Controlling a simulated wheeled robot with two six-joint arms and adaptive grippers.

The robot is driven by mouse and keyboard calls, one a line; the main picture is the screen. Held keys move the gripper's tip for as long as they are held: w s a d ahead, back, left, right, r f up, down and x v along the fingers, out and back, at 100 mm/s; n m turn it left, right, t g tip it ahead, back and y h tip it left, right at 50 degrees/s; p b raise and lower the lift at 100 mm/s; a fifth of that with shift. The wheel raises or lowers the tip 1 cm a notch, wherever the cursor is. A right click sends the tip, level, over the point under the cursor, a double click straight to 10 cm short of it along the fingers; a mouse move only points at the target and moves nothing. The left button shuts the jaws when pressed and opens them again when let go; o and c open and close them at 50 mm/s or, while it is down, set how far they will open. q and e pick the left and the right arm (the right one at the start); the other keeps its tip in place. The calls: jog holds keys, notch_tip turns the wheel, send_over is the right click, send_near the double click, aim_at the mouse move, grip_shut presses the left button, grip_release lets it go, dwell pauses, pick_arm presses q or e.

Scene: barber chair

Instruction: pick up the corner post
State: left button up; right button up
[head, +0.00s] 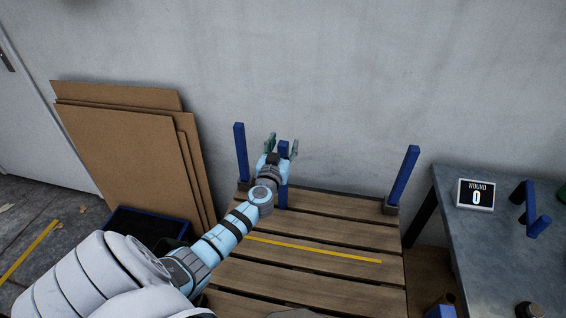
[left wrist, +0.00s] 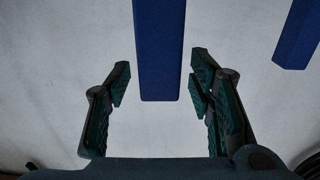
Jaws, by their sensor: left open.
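A blue post (head: 283,196) stands at the back edge of the slatted wooden pallet, partly hidden by my left arm. My left gripper (head: 281,146) is open at its upper end, with the fingers on either side. In the left wrist view, the post (left wrist: 160,50) reaches between the open fingers of my gripper (left wrist: 160,90), with a gap on both sides. A second blue post (head: 241,150) stands at the back left, and a third (head: 403,174) leans at the back right in a dark foot. Another blue post (left wrist: 298,35) shows at the wrist view's right. My right gripper is out of view.
The pallet (head: 330,238) has a yellow strip (head: 320,250) across it. Cardboard sheets (head: 125,150) lean on the wall at left, near a dark blue-rimmed bin (head: 150,222).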

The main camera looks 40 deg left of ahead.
pick_arm(q)
grip_shut()
jog(key=shift+r, duration=0.1)
